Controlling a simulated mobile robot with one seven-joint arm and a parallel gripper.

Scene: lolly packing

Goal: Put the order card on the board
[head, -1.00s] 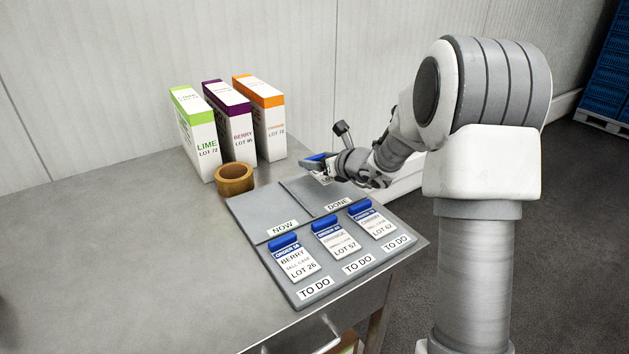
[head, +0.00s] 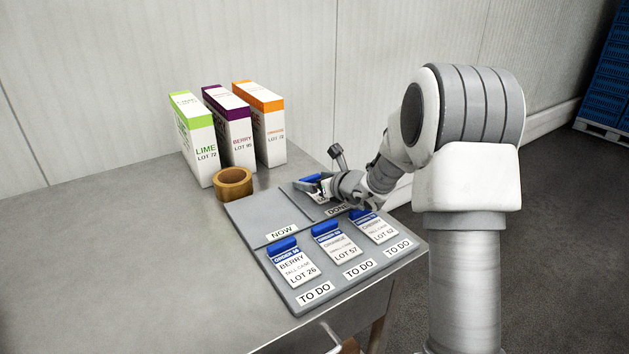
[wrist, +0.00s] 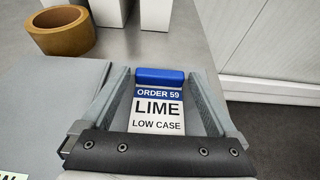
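The order card (wrist: 158,108) has a blue grip bar at its top and reads "ORDER 59, LIME, LOW CASE" in the wrist view. In the head view, my gripper (head: 314,184) and the card are low over the DONE space of the grey board (head: 263,214). I cannot tell whether the card touches the board. The NOW space is empty. Three other cards, BERRY (head: 293,265), a middle one (head: 336,243) and a right one (head: 375,228), lie in the TO DO spaces.
A tape roll (head: 233,183) stands just beyond the board. Behind it are the LIME box (head: 203,150), the BERRY box (head: 240,143) and an orange-topped box (head: 272,135). The table (head: 120,240) is clear on the left. A wall (head: 110,70) rises behind.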

